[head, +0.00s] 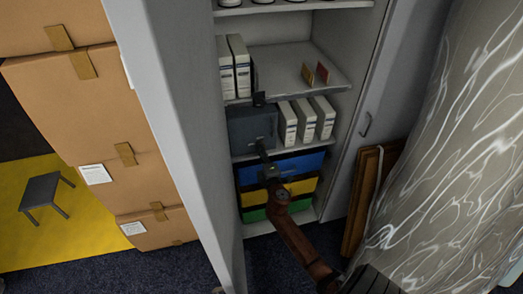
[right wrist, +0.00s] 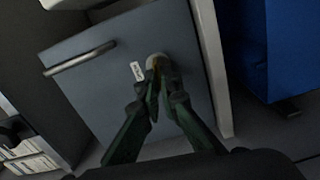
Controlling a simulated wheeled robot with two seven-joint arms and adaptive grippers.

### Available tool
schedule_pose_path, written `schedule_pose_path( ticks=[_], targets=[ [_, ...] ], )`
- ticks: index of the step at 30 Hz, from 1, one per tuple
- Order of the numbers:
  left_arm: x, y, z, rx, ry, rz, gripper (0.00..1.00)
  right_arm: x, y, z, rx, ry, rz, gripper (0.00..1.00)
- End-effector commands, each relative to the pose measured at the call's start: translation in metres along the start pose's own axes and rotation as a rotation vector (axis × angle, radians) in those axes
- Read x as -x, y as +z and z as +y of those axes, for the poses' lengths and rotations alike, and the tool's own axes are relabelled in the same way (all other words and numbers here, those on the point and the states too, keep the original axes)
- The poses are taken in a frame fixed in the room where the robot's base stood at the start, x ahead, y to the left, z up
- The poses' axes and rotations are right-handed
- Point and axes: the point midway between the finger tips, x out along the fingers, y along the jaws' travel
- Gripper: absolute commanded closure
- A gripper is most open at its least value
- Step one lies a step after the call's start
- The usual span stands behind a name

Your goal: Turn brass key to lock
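The grey-blue box (head: 250,130) stands on a middle shelf of the open cabinet. In the right wrist view its front (right wrist: 100,90) fills the middle, with a bar handle (right wrist: 80,58) and a small white label (right wrist: 137,71). The brass key (right wrist: 154,62) sticks out beside the label and is mostly hidden by the fingertips. My right gripper (head: 264,160) reaches the box front. In the right wrist view its fingers (right wrist: 160,82) come together around the key and look shut on it. The key's turn angle cannot be told. My left gripper is not in view.
White binders (head: 304,120) stand right of the box. Blue, yellow and green crates (head: 300,163) fill the shelf below. The open cabinet door (head: 165,110) stands on the left, beside stacked cartons (head: 85,110). A wrapped, marbled object (head: 450,150) stands at right.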

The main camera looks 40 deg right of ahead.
Motion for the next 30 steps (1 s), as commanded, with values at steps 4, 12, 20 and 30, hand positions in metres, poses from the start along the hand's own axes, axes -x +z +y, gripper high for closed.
schedule_pose_path(
  ticks=[4, 12, 20, 30],
  targets=[
    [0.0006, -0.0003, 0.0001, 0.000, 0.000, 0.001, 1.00, 0.0000, -0.0018, -0.0003, 0.054, 0.001, 0.004, 1.00],
    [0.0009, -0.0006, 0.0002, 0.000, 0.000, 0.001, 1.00, 0.0001, -0.0018, -0.0011, 0.090, 0.000, 0.004, 1.00],
    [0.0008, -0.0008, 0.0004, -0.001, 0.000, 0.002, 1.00, 0.0002, -0.0019, -0.0013, 0.092, 0.000, 0.004, 1.00],
    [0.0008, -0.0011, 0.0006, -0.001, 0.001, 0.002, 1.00, 0.0003, -0.0003, -0.0011, 0.091, 0.000, 0.001, 0.79]
  ],
)
